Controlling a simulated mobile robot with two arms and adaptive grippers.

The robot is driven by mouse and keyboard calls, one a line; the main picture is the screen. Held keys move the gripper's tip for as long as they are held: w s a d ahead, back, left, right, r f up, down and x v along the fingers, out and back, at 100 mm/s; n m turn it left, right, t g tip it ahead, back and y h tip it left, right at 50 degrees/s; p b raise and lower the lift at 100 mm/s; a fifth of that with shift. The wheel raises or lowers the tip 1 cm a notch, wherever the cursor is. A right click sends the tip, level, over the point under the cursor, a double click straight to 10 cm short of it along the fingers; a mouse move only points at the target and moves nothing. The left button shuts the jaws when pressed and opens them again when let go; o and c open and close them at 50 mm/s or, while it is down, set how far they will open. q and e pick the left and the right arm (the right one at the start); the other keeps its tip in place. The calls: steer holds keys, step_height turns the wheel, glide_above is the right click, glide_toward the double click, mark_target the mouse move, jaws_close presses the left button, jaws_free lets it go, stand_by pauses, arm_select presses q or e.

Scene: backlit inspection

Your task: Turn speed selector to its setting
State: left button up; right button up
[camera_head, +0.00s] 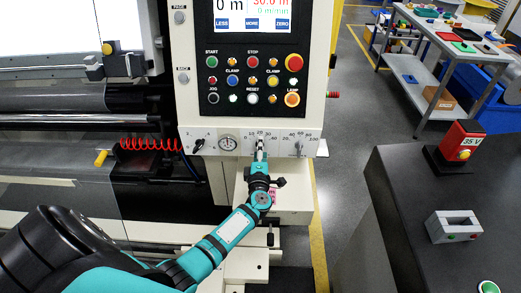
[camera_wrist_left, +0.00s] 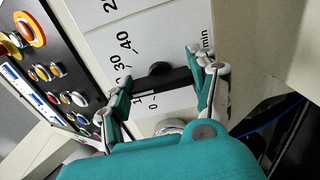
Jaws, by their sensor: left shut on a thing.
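The speed selector (camera_wrist_left: 158,72) is a black bar-shaped knob on a pale panel, with printed numbers around it, including 30 and 40, and "min" at one side. In the left wrist view my left gripper (camera_wrist_left: 164,88) has its two teal-and-grey fingers at opposite ends of the knob, shut on it. In the head view my left gripper (camera_head: 260,158) reaches up to the middle dial of the control strip and hides most of the knob. Which mark the knob points to is hard to tell. My right gripper is not in view.
A round gauge (camera_head: 228,143) and a black knob (camera_head: 198,146) are left of the dial; another knob (camera_head: 298,148) is to the right. The button panel (camera_head: 252,85) with a lit screen is above. A dark cabinet (camera_head: 400,200) stands at the right, beyond open floor.

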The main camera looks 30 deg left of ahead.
arm_select(q)
steer(key=o, duration=0.9)
steer(key=shift+s+f, duration=0.1)
steer(key=shift+f, duration=0.1)
steer(key=shift+o, duration=1.4)
steer(key=shift+r, duration=0.1)
steer(key=shift+d, duration=0.1)
steer(key=v, duration=1.2)
